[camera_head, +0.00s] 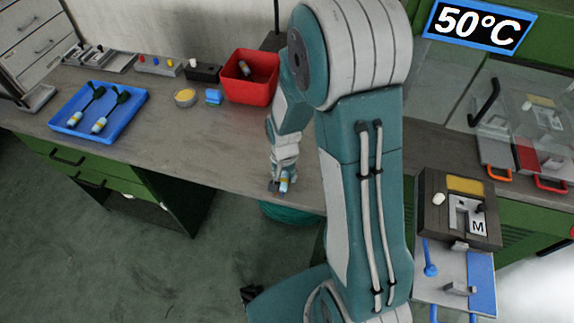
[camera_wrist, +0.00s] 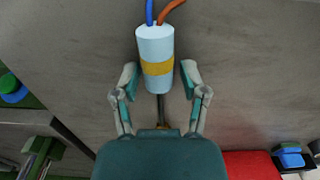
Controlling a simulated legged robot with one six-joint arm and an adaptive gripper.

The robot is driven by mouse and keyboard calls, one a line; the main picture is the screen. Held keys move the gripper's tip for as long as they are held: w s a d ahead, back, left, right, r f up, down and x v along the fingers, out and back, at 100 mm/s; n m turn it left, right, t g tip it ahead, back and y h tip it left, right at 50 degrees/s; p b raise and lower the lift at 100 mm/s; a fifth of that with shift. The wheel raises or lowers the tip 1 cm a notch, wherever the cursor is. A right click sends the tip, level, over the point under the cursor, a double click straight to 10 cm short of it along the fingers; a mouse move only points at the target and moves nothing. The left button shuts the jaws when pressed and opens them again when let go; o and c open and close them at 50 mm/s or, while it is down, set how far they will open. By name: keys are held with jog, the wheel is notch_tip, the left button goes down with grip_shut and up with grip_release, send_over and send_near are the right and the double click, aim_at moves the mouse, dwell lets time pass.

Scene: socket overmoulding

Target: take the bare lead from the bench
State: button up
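The bare lead (camera_wrist: 155,48) is a pale blue cylinder with a yellow band. A blue and an orange wire leave its far end, and a thin dark stem runs from its near end toward my palm. My gripper (camera_wrist: 160,76) has one finger on each side of it. A gap shows at the right finger; the left finger is close to the cylinder, and contact there is unclear. In the head view the lead (camera_head: 284,183) shows small at my gripper (camera_head: 279,187), near the bench's front edge. My arm hides part of the bench.
The bench (camera_head: 190,135) holds a blue tray (camera_head: 134,117) with two leads bearing dark ends, a red bin (camera_head: 250,92) with a lead inside, a yellow-topped dish (camera_head: 185,97) and a blue block (camera_head: 214,96). A machine marked M (camera_head: 459,210) stands right of my arm. Bench left of my gripper is clear.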

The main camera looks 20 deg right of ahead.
grip_shut()
jog(key=shift+r, duration=0.15)
